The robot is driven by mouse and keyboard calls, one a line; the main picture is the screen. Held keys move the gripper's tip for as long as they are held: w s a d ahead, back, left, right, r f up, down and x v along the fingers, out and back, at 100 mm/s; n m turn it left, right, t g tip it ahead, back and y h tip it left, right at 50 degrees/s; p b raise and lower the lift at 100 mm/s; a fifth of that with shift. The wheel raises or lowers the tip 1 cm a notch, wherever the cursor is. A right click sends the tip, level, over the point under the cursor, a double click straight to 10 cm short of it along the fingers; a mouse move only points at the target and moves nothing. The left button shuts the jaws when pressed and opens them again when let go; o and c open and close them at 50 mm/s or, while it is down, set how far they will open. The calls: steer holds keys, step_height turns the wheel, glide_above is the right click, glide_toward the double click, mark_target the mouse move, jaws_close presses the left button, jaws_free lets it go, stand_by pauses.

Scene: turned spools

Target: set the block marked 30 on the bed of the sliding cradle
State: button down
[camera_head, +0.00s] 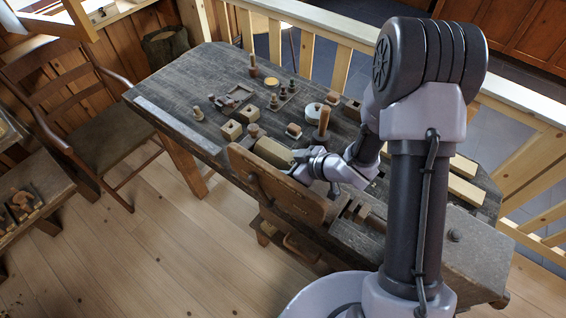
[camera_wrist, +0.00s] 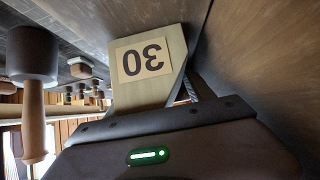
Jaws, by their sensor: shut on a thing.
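The block marked 30 (camera_wrist: 150,65) fills the middle of the wrist view, its pale label upside down there. In the head view a pale block (camera_head: 273,152), likely the same one, lies at my gripper's tip, just behind the upright brown board on the bench's front edge. My gripper (camera_head: 299,165) is shut on the block; its dark housing hides the block's lower part in the wrist view, and its fingertips are hard to make out. I cannot clearly pick out the sliding cradle or its bed in either view.
The brown board (camera_head: 277,190) stands close beside the gripper. A mallet (camera_head: 322,124) stands handle up behind it, also at the wrist view's left (camera_wrist: 33,90). Small blocks (camera_head: 231,130) and spools (camera_head: 198,113) crowd the bench (camera_head: 165,90); its far left is clearer.

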mark_target(284, 158)
steer(key=shift+c, duration=1.4)
jaws_free()
steer(key=shift+o, duration=1.4)
step_height(284, 158, up, 8)
steer(key=p, duration=0.7)
steer(key=shift+r, duration=0.1)
steer(key=shift+f, duration=0.2)
